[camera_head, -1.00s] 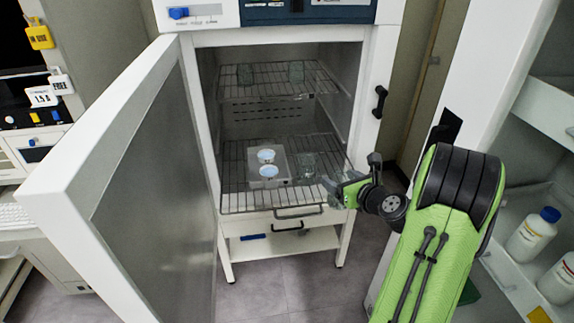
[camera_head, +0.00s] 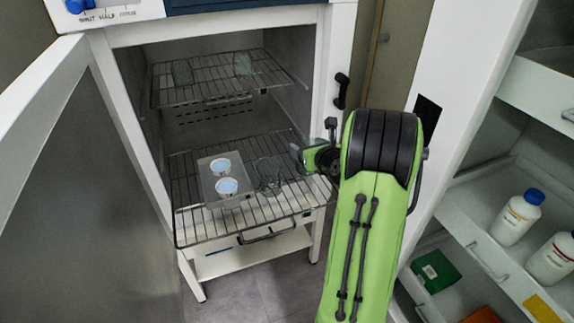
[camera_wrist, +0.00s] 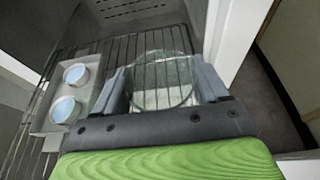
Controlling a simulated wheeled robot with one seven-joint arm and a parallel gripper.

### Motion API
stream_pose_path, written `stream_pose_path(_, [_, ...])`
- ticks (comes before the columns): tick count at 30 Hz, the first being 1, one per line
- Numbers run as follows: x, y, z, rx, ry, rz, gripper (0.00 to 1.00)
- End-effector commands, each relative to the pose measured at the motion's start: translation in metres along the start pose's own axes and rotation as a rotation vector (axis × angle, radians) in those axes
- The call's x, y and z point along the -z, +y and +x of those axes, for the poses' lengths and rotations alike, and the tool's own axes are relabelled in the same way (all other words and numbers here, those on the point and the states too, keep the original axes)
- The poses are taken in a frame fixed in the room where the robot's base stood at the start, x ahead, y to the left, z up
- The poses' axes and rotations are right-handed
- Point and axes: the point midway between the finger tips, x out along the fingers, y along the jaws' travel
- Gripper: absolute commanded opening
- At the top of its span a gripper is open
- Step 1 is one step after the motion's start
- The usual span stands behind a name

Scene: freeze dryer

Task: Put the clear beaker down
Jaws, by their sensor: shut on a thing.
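The clear beaker (camera_head: 268,175) is at the lower wire rack (camera_head: 185,226) of the open dryer chamber, just right of a grey tray. My gripper (camera_wrist: 161,88) is shut on the beaker, with one finger on each side of its glass wall. The beaker (camera_wrist: 163,72) also shows in the wrist view, with rack bars visible through it. I cannot tell whether its base touches the rack. In the head view my arm reaches in from the right, and part of the gripper is hidden by its own wrist.
The grey tray (camera_head: 206,188) holds two round dishes (camera_head: 227,186) with pale blue tops. An upper rack (camera_head: 215,88) holds two clear glass vessels. The open door (camera_head: 60,190) is at left, the chamber's side wall at right. Shelves with white bottles (camera_head: 518,215) stand far right.

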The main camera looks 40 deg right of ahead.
Motion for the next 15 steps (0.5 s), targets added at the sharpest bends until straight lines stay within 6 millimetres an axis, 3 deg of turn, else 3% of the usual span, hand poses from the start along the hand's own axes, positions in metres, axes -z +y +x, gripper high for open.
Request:
stream_pose_path(8, [0.043,0.0,0.016,-0.001,0.0,0.002,0.42])
stream_pose_path(15, [0.043,0.0,0.016,0.0,-0.002,-0.001,0.42])
